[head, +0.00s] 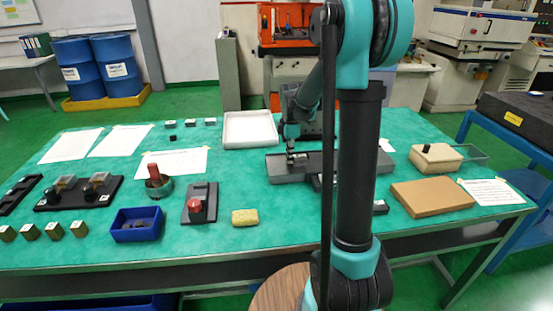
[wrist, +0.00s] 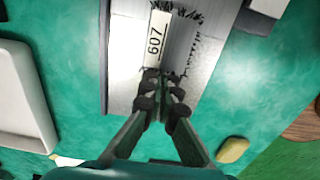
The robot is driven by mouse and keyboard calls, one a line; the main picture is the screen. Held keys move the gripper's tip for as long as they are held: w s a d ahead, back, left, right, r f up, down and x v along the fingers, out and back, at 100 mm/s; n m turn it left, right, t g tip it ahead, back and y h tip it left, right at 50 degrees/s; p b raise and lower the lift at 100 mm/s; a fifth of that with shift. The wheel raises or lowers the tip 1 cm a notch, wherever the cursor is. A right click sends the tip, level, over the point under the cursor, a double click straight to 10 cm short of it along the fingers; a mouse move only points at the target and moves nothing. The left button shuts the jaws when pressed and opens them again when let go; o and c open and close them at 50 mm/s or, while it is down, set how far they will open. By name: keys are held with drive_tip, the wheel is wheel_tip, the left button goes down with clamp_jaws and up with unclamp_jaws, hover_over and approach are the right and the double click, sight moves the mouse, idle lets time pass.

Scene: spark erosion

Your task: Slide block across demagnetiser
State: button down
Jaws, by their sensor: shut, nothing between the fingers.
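A silver block (wrist: 180,42) with a white "607" label lies on a long grey plate (wrist: 122,62), with black bristle-like filings along its edges. In the head view the grey plate (head: 287,172) lies flat on the green table, partly hidden by my arm. My gripper (wrist: 162,88) is shut and empty, its fingertips at the block's near end; I cannot tell whether they touch it. In the head view my gripper (head: 291,147) is low over the plate. No demagnetiser is labelled, so I cannot tell which thing it is.
A white tray (head: 226,143) stands left of the plate. A yellow sponge (head: 244,217), a red-button box (head: 196,217) and a blue bin (head: 122,232) are nearer the front. A beige box (head: 420,158) and a brown slab (head: 432,196) are at right.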

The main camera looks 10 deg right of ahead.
sight(305, 157)
drive_tip(key=d, duration=1)
drive_tip(key=shift+d, duration=0.2)
drive_tip(key=a, duration=0.4)
drive_tip(key=shift+a+r, duration=0.15)
wheel_tip(305, 157, up, 10)
idle(0.4)
